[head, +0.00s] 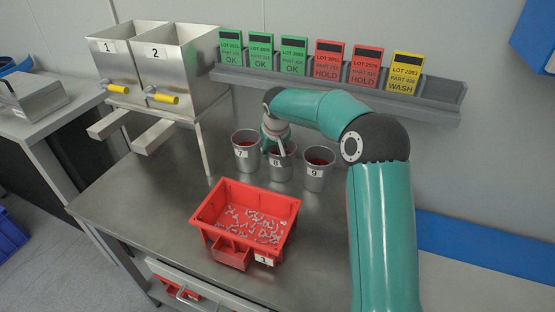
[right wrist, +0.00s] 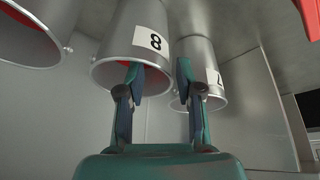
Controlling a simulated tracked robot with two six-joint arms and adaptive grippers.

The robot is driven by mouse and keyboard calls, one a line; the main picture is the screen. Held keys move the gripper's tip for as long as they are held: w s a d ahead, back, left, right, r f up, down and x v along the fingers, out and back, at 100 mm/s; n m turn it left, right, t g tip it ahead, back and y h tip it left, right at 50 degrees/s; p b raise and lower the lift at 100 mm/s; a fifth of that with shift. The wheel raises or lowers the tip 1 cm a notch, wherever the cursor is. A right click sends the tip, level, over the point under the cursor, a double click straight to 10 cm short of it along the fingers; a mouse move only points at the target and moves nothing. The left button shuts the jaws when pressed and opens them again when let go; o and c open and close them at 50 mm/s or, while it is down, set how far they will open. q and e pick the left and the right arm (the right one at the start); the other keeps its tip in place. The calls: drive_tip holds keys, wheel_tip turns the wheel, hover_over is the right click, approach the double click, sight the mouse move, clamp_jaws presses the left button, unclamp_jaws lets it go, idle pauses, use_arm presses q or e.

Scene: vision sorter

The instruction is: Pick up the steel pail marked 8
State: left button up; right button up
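The steel pail marked 8 (head: 281,173) stands upright on the steel table between the pails marked 7 (head: 246,163) and 9 (head: 314,181). In the right wrist view, pail 8 (right wrist: 185,35) appears upside down, its red inside partly showing. My right gripper (head: 275,150) is at the left part of pail 8's rim, pointing down. In the right wrist view its fingers (right wrist: 159,68) are apart. One fingertip overlaps pail 8's rim and the other is beside its wall, towards pail 7 (right wrist: 198,98). I cannot tell whether either finger touches. My left gripper is not in view.
A red bin (head: 212,232) of small metal parts stands in front of the pails. Steel hoppers (head: 180,60) with yellow-handled taps stand at the back left. A grey rack (head: 330,90) of coloured lot cards is on the wall behind. Pails 7 and 9 stand close beside pail 8.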

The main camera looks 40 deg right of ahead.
drive_tip(key=p+x, duration=0.1)
drive_tip(key=x, duration=0.4)
drive_tip(key=shift+a, duration=0.15)
drive_tip(key=shift+c, duration=0.2)
clamp_jaws()
